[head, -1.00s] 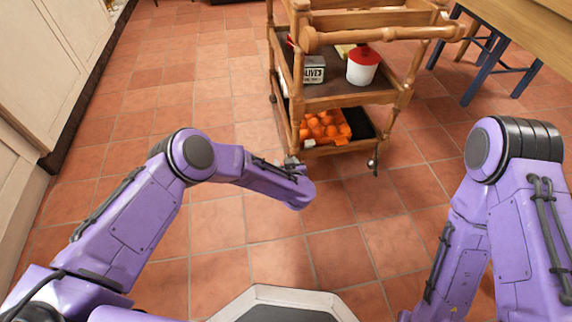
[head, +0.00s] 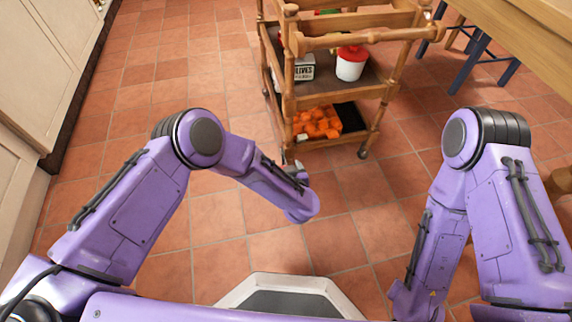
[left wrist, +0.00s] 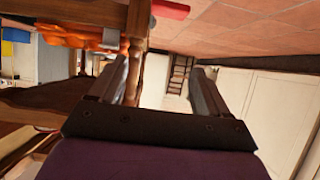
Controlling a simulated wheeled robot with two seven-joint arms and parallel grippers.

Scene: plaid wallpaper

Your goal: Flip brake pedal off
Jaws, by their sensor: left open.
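The wooden trolley (head: 345,92) stands ahead of me on small casters, and a caster (head: 363,153) shows at its near right leg. In the left wrist view, a red flat piece (left wrist: 172,9) sits by the end of a turned wooden leg (left wrist: 138,20). It may be the brake pedal, but I cannot be sure, nor tell its position. My left gripper (head: 294,168) is by the trolley's near left bottom corner, partly hidden by its wrist. In the left wrist view the fingers (left wrist: 165,85) are apart with nothing clearly held. My right gripper is out of view.
The trolley holds an olives tin (head: 304,68), a white pot with a red lid (head: 350,65) and orange items (head: 318,122) on its lower shelf. Cabinets (head: 45,60) line the left, and a wooden table (head: 530,40) is at the right. The tiled floor between is mostly clear.

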